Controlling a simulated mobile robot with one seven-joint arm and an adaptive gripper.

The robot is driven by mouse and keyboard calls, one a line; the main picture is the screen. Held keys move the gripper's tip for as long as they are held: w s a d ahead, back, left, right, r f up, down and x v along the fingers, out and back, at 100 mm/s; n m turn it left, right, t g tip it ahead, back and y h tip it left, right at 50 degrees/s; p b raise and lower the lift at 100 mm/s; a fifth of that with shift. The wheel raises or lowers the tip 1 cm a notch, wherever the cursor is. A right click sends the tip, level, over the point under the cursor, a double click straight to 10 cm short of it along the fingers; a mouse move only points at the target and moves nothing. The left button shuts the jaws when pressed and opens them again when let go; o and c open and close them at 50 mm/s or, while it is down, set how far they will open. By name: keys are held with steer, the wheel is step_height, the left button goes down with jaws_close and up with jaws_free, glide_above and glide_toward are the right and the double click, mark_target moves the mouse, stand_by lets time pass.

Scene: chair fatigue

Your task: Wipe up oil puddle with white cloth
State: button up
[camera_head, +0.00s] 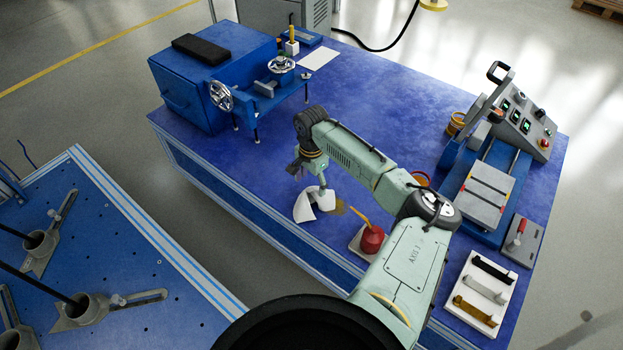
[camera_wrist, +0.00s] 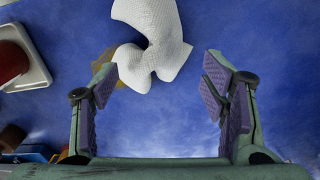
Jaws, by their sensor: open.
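The white cloth (camera_wrist: 160,45) lies crumpled on the blue table, ahead of my gripper in the wrist view. It also shows in the head view (camera_head: 304,207), just below my gripper. The oil puddle (camera_wrist: 108,57) is a brownish-yellow patch at the cloth's left side in the wrist view, partly covered by the cloth. In the head view the puddle (camera_head: 340,207) shows right of the cloth. My gripper (camera_wrist: 158,80) is open, with its two purple-padded fingers spread apart. Its fingertips reach near the cloth's lower edge, and nothing is held. I cannot tell its exact height above the table.
A red oil can (camera_head: 372,240) with a yellow spout stands on a white tray right of the puddle. A blue machine with handwheels (camera_head: 208,80) stands at the back left. A control panel (camera_head: 524,120) is at the right. The back middle of the table is clear.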

steer(key=shift+f, duration=0.15)
jaws_close()
stand_by(1.9)
steer(key=shift+f+b, duration=0.1)
steer(key=shift+b, duration=0.2)
